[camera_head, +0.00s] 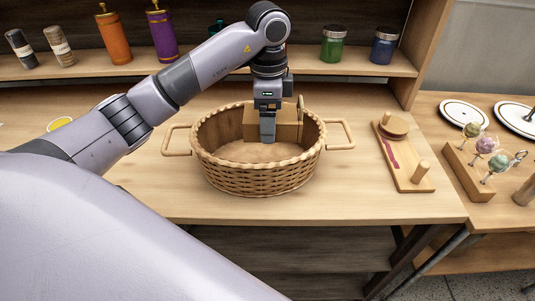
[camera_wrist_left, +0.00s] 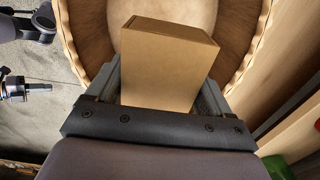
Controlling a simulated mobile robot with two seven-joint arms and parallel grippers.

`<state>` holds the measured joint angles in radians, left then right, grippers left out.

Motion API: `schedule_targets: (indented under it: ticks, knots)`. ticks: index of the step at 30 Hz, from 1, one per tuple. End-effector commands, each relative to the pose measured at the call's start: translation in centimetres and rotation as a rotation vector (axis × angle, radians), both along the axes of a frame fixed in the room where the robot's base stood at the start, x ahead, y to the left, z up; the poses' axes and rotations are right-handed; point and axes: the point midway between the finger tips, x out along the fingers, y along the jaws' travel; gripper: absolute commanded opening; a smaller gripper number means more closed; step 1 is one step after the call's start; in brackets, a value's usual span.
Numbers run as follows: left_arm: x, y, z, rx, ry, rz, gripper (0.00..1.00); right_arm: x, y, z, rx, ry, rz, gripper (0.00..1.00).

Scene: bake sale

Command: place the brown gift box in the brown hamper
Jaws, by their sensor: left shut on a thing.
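The brown hamper (camera_head: 262,179) is a round woven basket with two side handles, standing on the wooden table. The brown gift box (camera_head: 289,121) is a plain cardboard-coloured box at the back of the hamper's opening. My left gripper (camera_head: 268,136) points down over the hamper and is shut on the box. In the left wrist view the box (camera_wrist_left: 168,62) sits between the fingers, with the hamper's rim (camera_wrist_left: 262,45) around it. I cannot tell whether the box touches the hamper's floor. My right gripper is not in view.
A wooden board (camera_head: 404,160) with a round piece on it lies right of the hamper. A side table holds white plates (camera_head: 464,113) and a rack of lollipops (camera_head: 466,172). The shelf behind holds a green jar (camera_head: 333,45), a blue jar (camera_head: 383,48) and tall grinders.

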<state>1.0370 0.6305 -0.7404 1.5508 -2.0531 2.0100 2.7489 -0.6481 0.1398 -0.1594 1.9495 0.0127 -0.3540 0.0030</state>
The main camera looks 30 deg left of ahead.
Motion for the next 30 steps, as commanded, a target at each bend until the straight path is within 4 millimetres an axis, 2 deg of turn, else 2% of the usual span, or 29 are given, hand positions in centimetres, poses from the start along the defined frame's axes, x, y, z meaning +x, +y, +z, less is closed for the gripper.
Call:
schedule_targets:
  ticks: [1,4,13,19,30]
  knots:
    - [-0.1,-0.1,-1.7,-0.003,0.004,0.001,0.49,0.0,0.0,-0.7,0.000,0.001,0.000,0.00]
    - [-0.1,-0.1,-3.6,-0.003,0.004,0.000,0.49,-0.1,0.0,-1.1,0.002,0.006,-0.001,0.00]
    - [0.0,0.0,-5.9,0.001,0.001,0.000,0.49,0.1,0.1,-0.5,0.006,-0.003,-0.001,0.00]
    - [-0.1,0.0,-8.9,0.001,0.003,0.001,0.49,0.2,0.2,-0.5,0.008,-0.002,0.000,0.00]
    - [0.0,0.0,-9.5,0.000,0.000,0.000,0.49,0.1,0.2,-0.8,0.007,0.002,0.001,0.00]
